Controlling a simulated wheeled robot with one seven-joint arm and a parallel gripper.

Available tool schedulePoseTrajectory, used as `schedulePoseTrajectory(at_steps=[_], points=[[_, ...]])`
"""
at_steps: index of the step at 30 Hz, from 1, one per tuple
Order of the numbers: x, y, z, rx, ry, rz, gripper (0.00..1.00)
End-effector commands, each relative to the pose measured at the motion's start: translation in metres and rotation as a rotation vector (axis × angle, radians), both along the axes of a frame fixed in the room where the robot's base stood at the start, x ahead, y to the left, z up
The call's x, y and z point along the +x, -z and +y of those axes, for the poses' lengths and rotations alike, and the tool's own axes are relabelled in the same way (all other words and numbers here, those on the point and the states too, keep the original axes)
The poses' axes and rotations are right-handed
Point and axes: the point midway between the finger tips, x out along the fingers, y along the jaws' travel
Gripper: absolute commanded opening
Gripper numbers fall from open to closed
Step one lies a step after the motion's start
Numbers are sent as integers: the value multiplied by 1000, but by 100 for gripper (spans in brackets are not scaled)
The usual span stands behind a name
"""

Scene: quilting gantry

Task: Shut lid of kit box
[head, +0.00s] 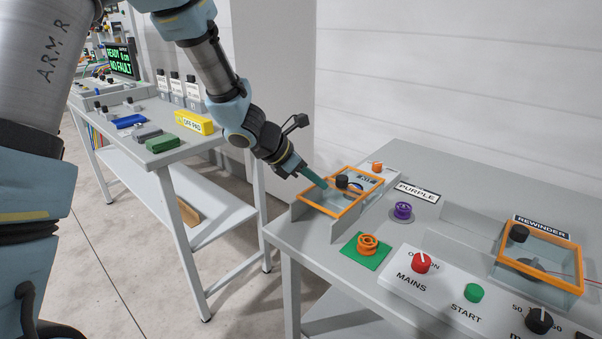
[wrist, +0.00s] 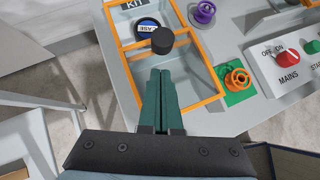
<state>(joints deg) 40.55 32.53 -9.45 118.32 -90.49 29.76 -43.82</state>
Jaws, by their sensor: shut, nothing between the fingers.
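The kit box (head: 304,211) sits at the near left corner of the grey bench. Its clear, orange-framed lid (head: 352,209) looks roughly flat over the box; I cannot tell whether it is fully shut. A black knob (head: 341,181) stands on the lid, and it also shows in the wrist view (wrist: 162,40) by the orange crossbar. A round blue-and-white labelled item (wrist: 147,27) shows beside the KIT label. My gripper (head: 325,185) is shut and empty, its green fingers (wrist: 161,73) pointing at the knob from just short of it. Whether the fingertips touch the lid is unclear.
A purple spool (head: 403,211) and an orange spool (head: 367,244) on a green pad stand right of the box. The control panel with the red MAINS knob (head: 421,262) and the orange-framed REWINDER box (head: 541,252) lie further right. A floor gap separates the left table.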

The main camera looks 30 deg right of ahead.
Motion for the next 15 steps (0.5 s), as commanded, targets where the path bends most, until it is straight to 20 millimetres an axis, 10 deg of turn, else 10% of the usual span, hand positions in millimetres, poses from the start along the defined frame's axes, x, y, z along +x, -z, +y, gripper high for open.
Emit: schedulePoseTrajectory(at_steps=[15], points=[[-4,-1,-21,1,-1,-1,0]])
